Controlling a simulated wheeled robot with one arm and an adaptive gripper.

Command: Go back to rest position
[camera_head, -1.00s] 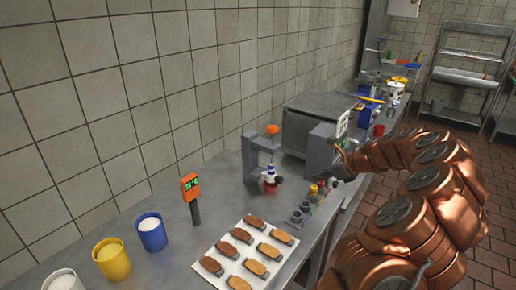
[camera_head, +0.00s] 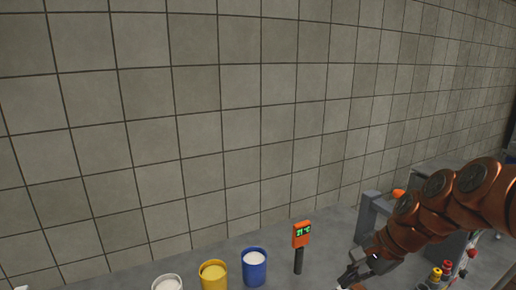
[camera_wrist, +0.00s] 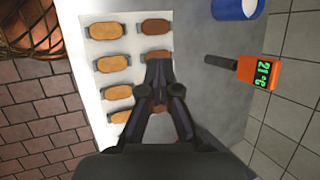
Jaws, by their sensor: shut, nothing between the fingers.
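My gripper (camera_wrist: 158,68) is shut and empty in the wrist view. It hangs above a white tray (camera_wrist: 90,70) of oval biscuits, and its fingers hide part of the darker row. Light tan biscuits (camera_wrist: 113,64) lie in one row and darker brown ones (camera_wrist: 154,27) in the other. In the head view my gripper (camera_head: 347,278) shows at the bottom edge, right of the orange thermometer (camera_head: 301,236), with my copper arm reaching in from the right. The tray is out of the head view.
A blue cup (camera_head: 254,268), a yellow cup (camera_head: 214,275) and a white cup (camera_head: 167,283) stand left of the thermometer, each with pale contents. A grey stand (camera_head: 366,217) is behind my arm. Red and yellow bottles (camera_head: 435,276) are at the lower right. A tiled wall (camera_head: 200,120) runs behind the counter.

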